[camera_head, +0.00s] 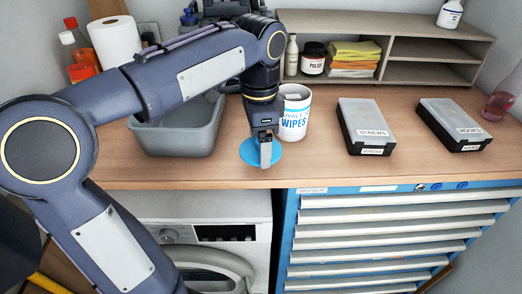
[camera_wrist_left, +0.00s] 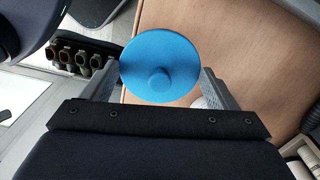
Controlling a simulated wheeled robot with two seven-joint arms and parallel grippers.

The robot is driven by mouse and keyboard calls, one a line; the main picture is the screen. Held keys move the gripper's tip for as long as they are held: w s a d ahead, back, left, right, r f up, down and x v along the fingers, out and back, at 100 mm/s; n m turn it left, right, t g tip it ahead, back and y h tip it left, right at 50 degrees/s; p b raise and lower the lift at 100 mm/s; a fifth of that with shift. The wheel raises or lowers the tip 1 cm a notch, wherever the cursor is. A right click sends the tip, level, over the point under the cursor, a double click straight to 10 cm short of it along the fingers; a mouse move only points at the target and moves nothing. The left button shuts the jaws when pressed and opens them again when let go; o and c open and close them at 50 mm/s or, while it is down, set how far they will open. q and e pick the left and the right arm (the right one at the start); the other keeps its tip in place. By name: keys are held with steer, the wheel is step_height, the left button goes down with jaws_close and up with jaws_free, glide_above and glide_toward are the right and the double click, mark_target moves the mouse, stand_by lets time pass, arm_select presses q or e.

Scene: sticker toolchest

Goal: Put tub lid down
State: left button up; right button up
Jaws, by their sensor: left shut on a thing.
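The blue round tub lid (camera_head: 250,152) is at my left gripper (camera_head: 266,150), over the front part of the wooden counter. In the left wrist view the lid (camera_wrist_left: 160,68) sits between the two fingers of the left gripper (camera_wrist_left: 160,85), its small knob facing the camera. The gripper is shut on the lid. The white wipes tub (camera_head: 294,115) stands upright on the counter just behind and right of the lid. Its top looks open. Whether the lid touches the counter cannot be told. My right gripper is not in view.
A grey basin (camera_head: 180,140) stands left of the gripper. Black cases labelled screws (camera_head: 366,124) and hooks (camera_head: 452,122) lie to the right. A shelf unit (camera_head: 430,50) stands behind. Bare counter (camera_head: 318,160) lies right of the lid, up to the front edge.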

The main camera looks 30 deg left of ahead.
arm_select(q)
steer(key=shift+w+a+f, duration=0.1)
steer(key=shift+w+f, duration=0.35)
steer(key=shift+f, duration=0.1)
steer(key=shift+w+f, duration=0.15)
steer(key=shift+f, duration=1.55)
steer(key=shift+f, duration=0.1)
steer(key=shift+f+b, duration=0.1)
steer(key=shift+b, duration=0.2)
steer(key=o, duration=0.9)
step_height(320, 180, up, 12)
steer(key=shift+r+p, duration=0.25)
steer(key=shift+p, duration=0.8)
